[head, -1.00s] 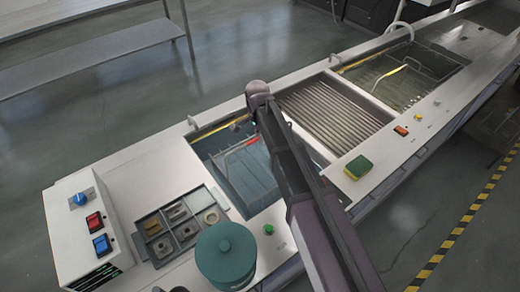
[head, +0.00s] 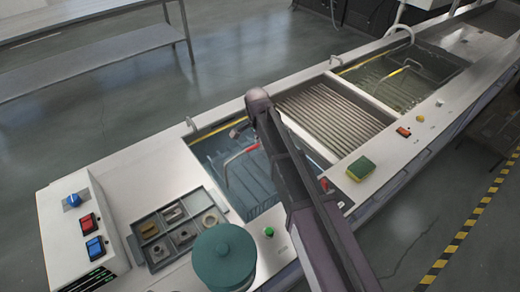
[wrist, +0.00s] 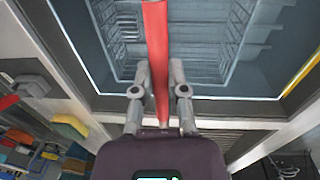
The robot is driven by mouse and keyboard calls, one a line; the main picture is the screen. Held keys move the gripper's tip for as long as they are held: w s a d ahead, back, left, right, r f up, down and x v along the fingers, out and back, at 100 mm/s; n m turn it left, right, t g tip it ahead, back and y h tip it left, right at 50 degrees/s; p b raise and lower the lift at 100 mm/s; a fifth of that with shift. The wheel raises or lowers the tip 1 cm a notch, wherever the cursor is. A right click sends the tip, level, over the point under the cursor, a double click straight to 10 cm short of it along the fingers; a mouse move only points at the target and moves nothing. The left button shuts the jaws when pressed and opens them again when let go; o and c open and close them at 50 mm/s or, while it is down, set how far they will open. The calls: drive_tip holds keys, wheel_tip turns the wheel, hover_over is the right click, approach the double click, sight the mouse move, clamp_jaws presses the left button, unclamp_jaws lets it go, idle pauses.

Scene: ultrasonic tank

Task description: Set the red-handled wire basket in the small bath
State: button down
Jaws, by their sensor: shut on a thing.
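The red handle (head: 240,154) of the wire basket arches over the small bath (head: 205,146) at the left end of the bench. My gripper (wrist: 158,80) is shut on the red handle (wrist: 156,35) in the wrist view, one finger on each side. Wire mesh of the basket (wrist: 237,22) shows below and beyond the fingers, within the bath walls. I cannot tell whether the basket touches the bath floor.
A ribbed draining section (head: 335,112) lies right of the small bath. Beyond it is a larger bath with a yellow-handled basket (head: 395,73). A sponge (head: 361,168), a teal canister (head: 223,257), a parts tray (head: 133,245) and a switch box (head: 62,231) stand near the edges.

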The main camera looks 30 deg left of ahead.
drive_tip(key=shift+f+b, duration=0.35)
drive_tip(key=shift+f, duration=0.3)
drive_tip(key=c, duration=0.7)
unclamp_jaws()
drive_tip(key=shift+r, duration=0.2)
drive_tip(key=r+p, duration=0.7)
drive_tip(key=p, duration=0.1)
drive_tip(key=r+p, duration=0.4)
drive_tip(key=shift+w+a+r, duration=0.2)
drive_tip(key=shift+a+r, duration=0.15)
drive_tip(key=shift+a, duration=0.05)
